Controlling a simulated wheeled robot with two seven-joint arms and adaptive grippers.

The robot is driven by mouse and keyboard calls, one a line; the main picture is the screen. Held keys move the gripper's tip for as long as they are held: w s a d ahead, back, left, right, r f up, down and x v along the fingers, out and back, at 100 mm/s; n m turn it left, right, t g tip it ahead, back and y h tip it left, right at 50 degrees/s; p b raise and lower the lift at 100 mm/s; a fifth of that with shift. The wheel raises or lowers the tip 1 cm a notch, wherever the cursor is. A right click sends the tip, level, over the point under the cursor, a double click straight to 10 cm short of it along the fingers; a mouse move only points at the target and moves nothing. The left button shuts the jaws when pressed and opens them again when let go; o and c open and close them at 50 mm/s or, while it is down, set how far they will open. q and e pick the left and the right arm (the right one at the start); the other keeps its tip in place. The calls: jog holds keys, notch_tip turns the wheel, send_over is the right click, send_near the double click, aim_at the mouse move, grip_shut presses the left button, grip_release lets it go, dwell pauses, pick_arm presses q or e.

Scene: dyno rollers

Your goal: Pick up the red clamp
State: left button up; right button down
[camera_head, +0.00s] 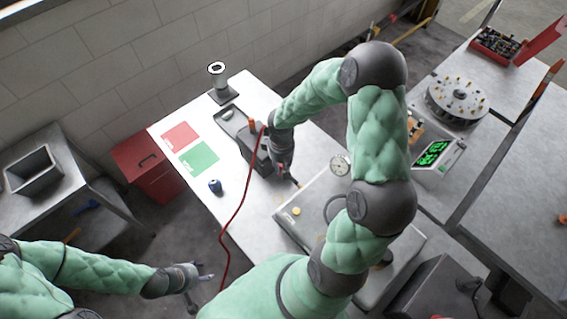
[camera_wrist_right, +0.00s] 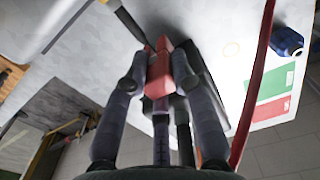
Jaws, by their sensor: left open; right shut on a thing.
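The red clamp (camera_wrist_right: 158,75) is between the fingers of my right gripper (camera_wrist_right: 160,68) in the right wrist view. The fingers press on it from both sides. In the head view my right gripper (camera_head: 285,168) is over the metal table, beside a dark box (camera_head: 256,152), and the arm and fingers hide the clamp. I cannot tell how far the clamp is above the table. My left gripper (camera_head: 193,284) is open and empty at the lower left, off the table's edge.
A red cable (camera_head: 240,205) runs across the table and over its front edge. A red card (camera_head: 179,136), a green card (camera_head: 199,158) and a small blue object (camera_head: 215,186) lie left of it.

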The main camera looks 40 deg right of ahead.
jog(key=s+a+r+b, duration=0.1)
jog(key=s+a+r, duration=0.4)
jog(key=a, duration=0.3)
jog(key=shift+s+r, duration=0.2)
jog(key=shift+s, duration=0.55)
